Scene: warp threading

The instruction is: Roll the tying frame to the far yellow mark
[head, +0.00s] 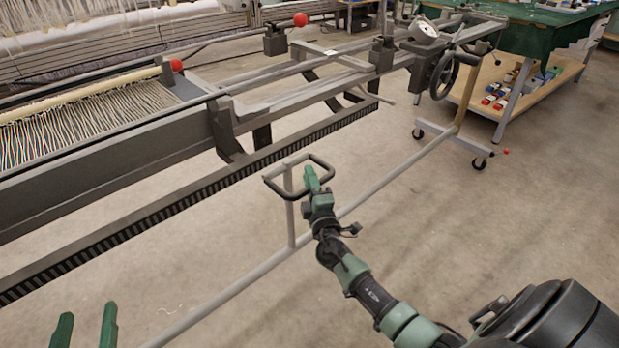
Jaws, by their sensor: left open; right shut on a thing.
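The tying frame (380,190) is a long grey wheeled frame running from bottom centre to upper right. Its castor foot (450,135) rests on the floor at upper right. A dark loop handle (275,182) stands on a grey post (291,222) rising from the low bar. My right gripper (313,177), with green fingers, is shut on the right side of this handle. My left gripper (85,322) is at the bottom left edge, open and empty, apart from the frame. I see no yellow mark on the visible floor.
A loom beam with striped warp threads (60,128) fills the left. A green-topped bench (530,30), with a lower wooden shelf holding small coloured boxes, stands at upper right near the castor foot. The concrete floor (430,225) right of the low bar is clear.

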